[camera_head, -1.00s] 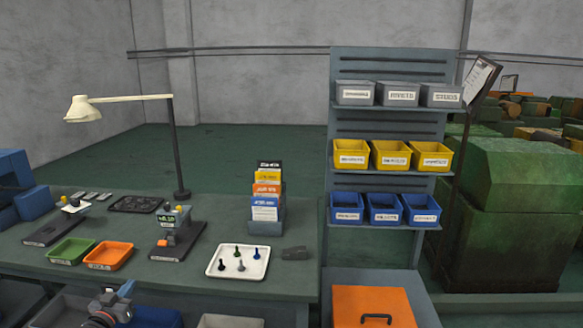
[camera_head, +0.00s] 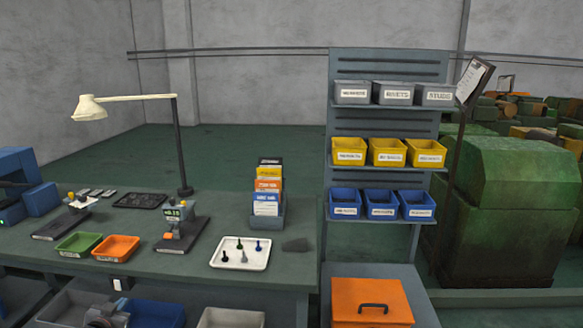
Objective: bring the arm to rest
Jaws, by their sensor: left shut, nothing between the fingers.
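My left gripper (camera_head: 106,312) shows at the bottom left, below the front edge of the workbench (camera_head: 200,270) and in front of the bins under it. It is shut, with nothing seen held; its fingertips are small and hard to make out. It is apart from the things on the bench top. My right gripper is not in view.
The bench holds a green tray (camera_head: 78,244), an orange tray (camera_head: 116,248), a gauge stand (camera_head: 180,228), a white tray of pins (camera_head: 240,252) and a lamp (camera_head: 178,150). Below are a blue bin (camera_head: 155,314) and grey bins. A bin rack (camera_head: 388,120) stands right.

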